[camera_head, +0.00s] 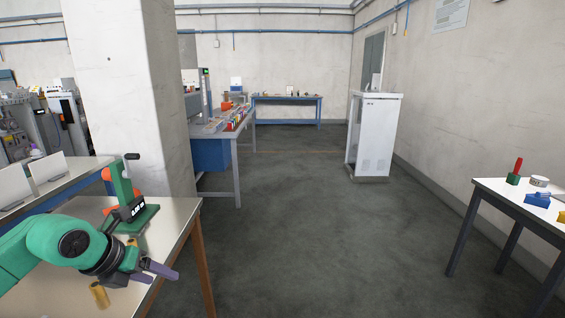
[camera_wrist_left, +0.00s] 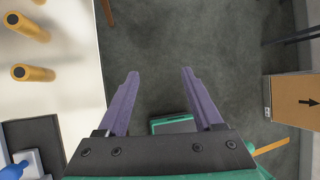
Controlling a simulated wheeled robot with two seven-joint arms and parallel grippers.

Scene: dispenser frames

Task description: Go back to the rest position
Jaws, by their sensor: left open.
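My left gripper (camera_head: 162,272) is at the right edge of the near-left table (camera_head: 178,212), pointing right. In the left wrist view, the left gripper (camera_wrist_left: 160,73) has its two purple fingers spread wide with nothing between them, over the dark floor. One yellow cylinder (camera_head: 99,295) stands on the table below my wrist. Two yellow cylinders, one nearer the corner (camera_wrist_left: 28,27) and one lower (camera_wrist_left: 33,73), show left of the fingers in the left wrist view, apart from them. My right gripper is not in view.
A green hand press (camera_head: 125,190) stands on the table just behind my left arm. A cardboard box (camera_wrist_left: 295,100) is at the right of the left wrist view. A white-topped table (camera_head: 490,190) stands at the right. The dark floor (camera_head: 310,240) between the tables is clear.

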